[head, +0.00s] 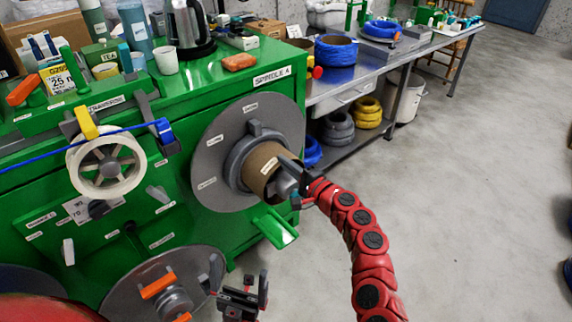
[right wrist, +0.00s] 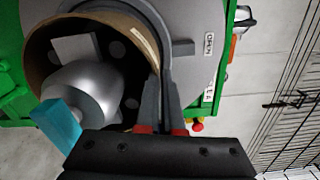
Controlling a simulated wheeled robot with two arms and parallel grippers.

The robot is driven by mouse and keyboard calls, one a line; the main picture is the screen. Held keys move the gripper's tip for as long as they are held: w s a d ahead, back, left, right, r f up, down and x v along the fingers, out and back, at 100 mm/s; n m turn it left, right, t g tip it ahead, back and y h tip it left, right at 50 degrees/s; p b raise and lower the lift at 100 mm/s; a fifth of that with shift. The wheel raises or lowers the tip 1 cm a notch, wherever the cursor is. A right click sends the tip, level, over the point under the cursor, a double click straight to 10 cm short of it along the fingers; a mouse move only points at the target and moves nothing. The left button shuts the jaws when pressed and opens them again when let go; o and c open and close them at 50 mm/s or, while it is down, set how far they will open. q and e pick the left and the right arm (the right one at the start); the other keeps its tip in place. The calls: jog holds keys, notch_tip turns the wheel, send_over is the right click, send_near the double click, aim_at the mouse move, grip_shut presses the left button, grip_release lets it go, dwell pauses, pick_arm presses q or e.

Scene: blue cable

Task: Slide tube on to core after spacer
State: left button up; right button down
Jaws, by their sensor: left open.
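The brown cardboard tube (head: 262,168) sits around the core of spindle A, in front of the grey ring-shaped spacer (head: 236,160) and the large grey disc (head: 215,130). In the right wrist view the tube (right wrist: 40,55) surrounds the silver rounded core end (right wrist: 85,88). My right gripper (head: 298,180) is at the tube's near end, its narrow fingers (right wrist: 162,100) close together at the tube's wall, seemingly one on each side. The wall between the fingers is partly hidden. My left gripper (head: 245,292) is open and empty, low in front of the machine.
A lower disc with orange handles (head: 158,286) is near my left gripper. The floor (head: 460,190) at the right is clear.

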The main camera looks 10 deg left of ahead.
jog(key=shift+w+a+b, duration=0.1)
jog(key=shift+a+b, duration=0.1)
jog(key=shift+b, duration=0.15)
jog(key=shift+a, duration=0.1)
dwell(1.0)
jog(key=shift+f+b, duration=0.5)
jog(key=shift+b, duration=0.05)
dwell(0.3)
jog(key=c, duration=1)
grip_release()
jog(key=shift+a+f, duration=0.1)
jog(key=shift+a, duration=0.05)
jog(key=o, duration=0.6)
jog(key=shift+d+f, duration=0.25)
jog(key=shift+f, duration=0.05)
jog(key=shift+c, duration=1.2)
jog(key=shift+s+d+p, duration=0.25)
jog(key=shift+d+p, duration=0.3)
jog(key=shift+p, duration=0.1)
